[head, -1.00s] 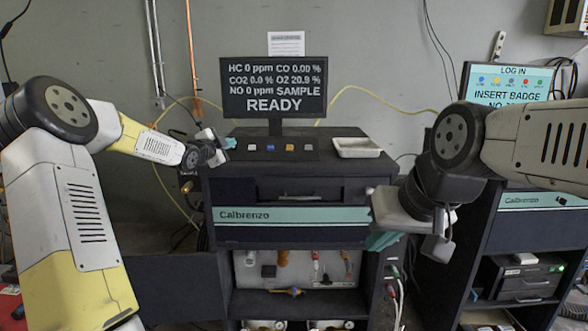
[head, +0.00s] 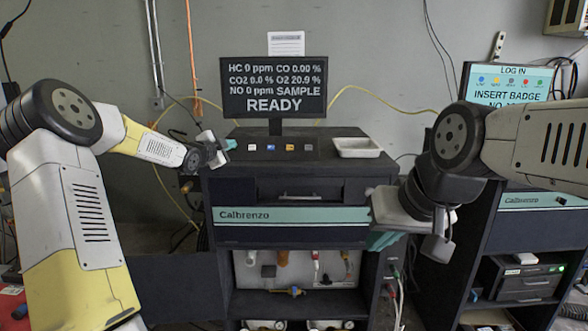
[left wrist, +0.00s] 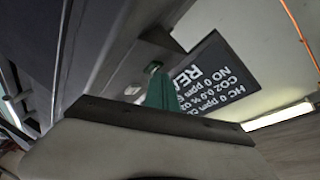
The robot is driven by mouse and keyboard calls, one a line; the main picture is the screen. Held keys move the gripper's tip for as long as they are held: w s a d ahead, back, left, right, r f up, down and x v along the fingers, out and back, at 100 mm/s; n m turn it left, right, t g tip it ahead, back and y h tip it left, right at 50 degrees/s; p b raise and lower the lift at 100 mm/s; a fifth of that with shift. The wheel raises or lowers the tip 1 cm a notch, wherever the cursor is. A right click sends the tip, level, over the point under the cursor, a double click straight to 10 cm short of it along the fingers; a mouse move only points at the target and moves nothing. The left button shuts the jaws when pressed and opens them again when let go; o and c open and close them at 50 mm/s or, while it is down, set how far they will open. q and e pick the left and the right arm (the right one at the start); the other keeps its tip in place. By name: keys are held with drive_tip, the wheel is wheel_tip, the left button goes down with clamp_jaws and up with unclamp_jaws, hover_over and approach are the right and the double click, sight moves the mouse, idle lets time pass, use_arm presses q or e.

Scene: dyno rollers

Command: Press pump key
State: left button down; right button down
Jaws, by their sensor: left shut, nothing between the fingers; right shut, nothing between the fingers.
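A row of small keys lies on the analyser's top: a white key (head: 252,147), a blue key (head: 270,147), an orange key (head: 290,147) and a dark grey key (head: 308,148). Their markings are too small to read, so I cannot tell which is the pump key. My left gripper (head: 231,144) is shut and empty, with teal fingertips, just left of the white key and apart from it. Its fingers also show in the left wrist view (left wrist: 158,90). My right gripper (head: 382,241) is shut and empty, low by the cabinet's right front edge.
The monitor (head: 274,87) behind the keys reads SAMPLE READY. A white tray (head: 357,148) sits right of the keys. The cabinet (head: 290,217) has an open lower bay with hoses and fittings. A second cabinet with a log-in screen (head: 507,84) stands at the right.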

idle(0.5)
use_arm(q)
drive_tip(key=shift+s+r, duration=0.3)
drive_tip(key=shift+r, duration=0.05)
drive_tip(key=shift+r, duration=0.1)
drive_tip(key=shift+s+r, duration=1.9)
drive_tip(key=shift+r, duration=0.3)
